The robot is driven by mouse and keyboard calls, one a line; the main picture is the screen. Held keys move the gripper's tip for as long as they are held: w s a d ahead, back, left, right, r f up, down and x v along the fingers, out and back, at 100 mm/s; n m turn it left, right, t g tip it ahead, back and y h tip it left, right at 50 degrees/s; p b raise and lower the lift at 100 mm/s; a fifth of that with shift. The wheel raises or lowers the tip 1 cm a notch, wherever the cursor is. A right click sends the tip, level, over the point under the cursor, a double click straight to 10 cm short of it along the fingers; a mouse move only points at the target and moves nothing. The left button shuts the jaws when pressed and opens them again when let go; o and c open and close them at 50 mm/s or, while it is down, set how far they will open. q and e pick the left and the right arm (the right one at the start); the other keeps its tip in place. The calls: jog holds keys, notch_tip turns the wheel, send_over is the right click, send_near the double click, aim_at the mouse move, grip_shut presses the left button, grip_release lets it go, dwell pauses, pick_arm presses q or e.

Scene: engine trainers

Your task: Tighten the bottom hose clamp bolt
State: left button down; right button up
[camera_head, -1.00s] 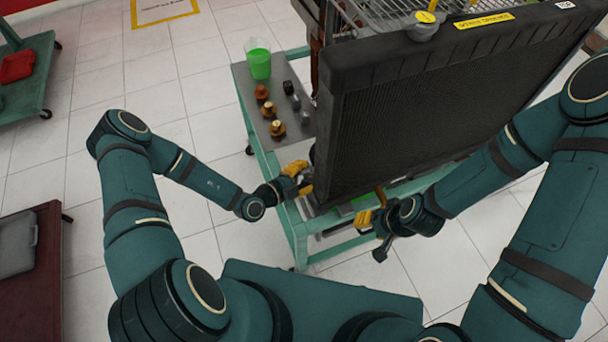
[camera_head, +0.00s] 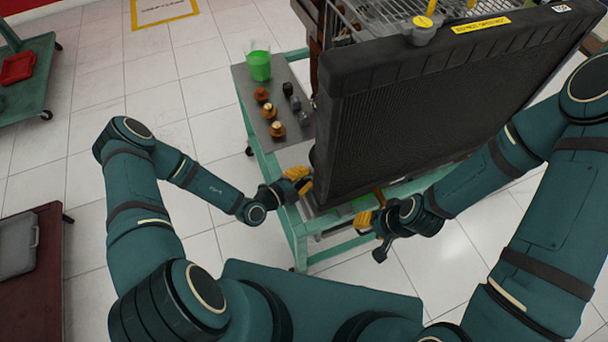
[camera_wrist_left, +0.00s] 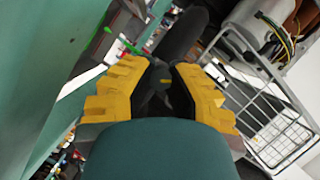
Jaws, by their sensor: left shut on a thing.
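My left gripper (camera_head: 299,180) is at the lower left corner of the large black radiator (camera_head: 425,115). In the left wrist view, its yellow fingers (camera_wrist_left: 164,84) close around a small dark part beside a black hose (camera_wrist_left: 184,38). This part appears to be the bottom hose clamp bolt (camera_wrist_left: 166,82), mostly hidden by the fingers. The clamp is not clear in either view. My right gripper (camera_head: 369,219) is below the radiator's front edge. Its opening is too small and partly hidden to judge.
The green trainer frame (camera_head: 300,240) runs beneath the radiator. Its grey side shelf (camera_head: 255,100) holds a container of green liquid (camera_head: 259,65) and several caps. A red cart (camera_head: 35,275) is at left. White tiled floor lies between.

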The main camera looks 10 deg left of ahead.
pick_arm(q)
jog(key=shift+w+a+m+t+p, duration=0.1)
jog(key=shift+m+t+p, duration=0.45)
jog(key=shift+m, duration=0.65)
jog(key=shift+m+t+h, duration=0.3)
jog(key=shift+m+t, duration=0.25)
jog(key=shift+m, duration=0.65)
jog(key=c, duration=0.9)
grip_release()
jog(key=shift+w+a, duration=0.1)
jog(key=shift+o, duration=1.1)
notch_tip(320, 180, up, 9)
jog(key=shift+f, duration=0.1)
jog(key=shift+r, duration=0.4)
jog(key=shift+c, duration=1)
jog(key=shift+r, duration=0.25)
